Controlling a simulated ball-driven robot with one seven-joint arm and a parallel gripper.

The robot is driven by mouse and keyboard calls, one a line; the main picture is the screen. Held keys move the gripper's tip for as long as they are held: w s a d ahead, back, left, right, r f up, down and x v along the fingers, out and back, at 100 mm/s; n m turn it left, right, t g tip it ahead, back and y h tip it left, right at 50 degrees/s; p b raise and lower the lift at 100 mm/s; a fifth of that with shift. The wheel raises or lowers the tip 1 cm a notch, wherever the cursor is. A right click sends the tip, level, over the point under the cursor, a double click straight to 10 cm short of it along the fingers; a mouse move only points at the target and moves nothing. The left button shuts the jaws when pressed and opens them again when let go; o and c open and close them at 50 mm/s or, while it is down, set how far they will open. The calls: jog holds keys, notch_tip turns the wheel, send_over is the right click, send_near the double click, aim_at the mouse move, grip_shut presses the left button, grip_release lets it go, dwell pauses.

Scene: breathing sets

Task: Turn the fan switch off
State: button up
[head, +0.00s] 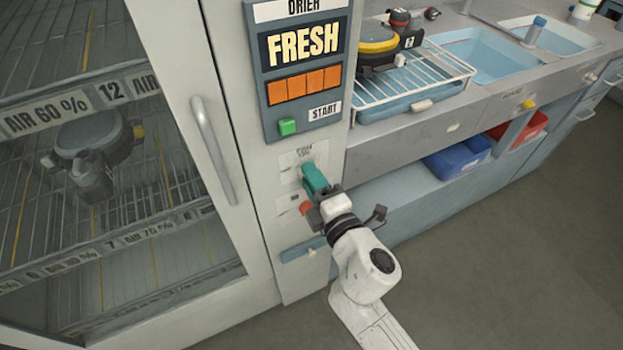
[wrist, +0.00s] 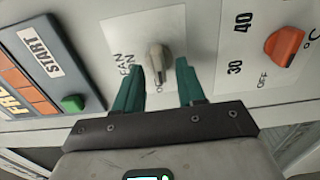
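The fan switch (wrist: 158,60) is a grey lever knob on a white plate marked FAN, seen in the wrist view. Small lettering beside it is partly hidden by a fingertip. My gripper (wrist: 168,78) has two green fingers, held apart, one on each side of the knob, with a gap showing on the right side. Whether the left finger touches the knob I cannot tell. In the head view my gripper (head: 315,177) is at the cabinet's front panel below the START button, and its fingers hide most of the switch.
An orange temperature knob (wrist: 284,43) sits right of the switch in the wrist view. A green START button (head: 287,127) is above. The glass dryer door with its handle (head: 213,150) is left. A counter with a wire rack (head: 415,80) and sink (head: 487,55) stands right.

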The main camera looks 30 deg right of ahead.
jog(key=s+b, duration=0.3)
jog(key=s, duration=0.7)
jog(key=shift+s, duration=0.25)
jog(key=s+d+f+m+g+h+p, duration=0.1)
jog(key=s+d+f+m+g+h, duration=0.25)
jog(key=d+m, duration=0.25)
jog(key=s+d+f+m+g+h+p, duration=0.1)
jog(key=s+d+f+m+g+h, duration=0.1)
jog(key=d+f+m+g, duration=0.4)
jog(key=s+a+f+m+g+y+p, duration=0.1)
jog(key=s+a+f+m+g+y, duration=0.1)
jog(key=s, duration=0.4)
jog(key=s+a+f+m+g+y+p, duration=0.1)
jog(key=s+f+m+g+y, duration=0.2)
jog(key=s, duration=0.4)
jog(key=shift+a+f+m+g, duration=0.4)
jog(key=shift+m+g, duration=0.4)
jog(key=shift+g, duration=0.45)
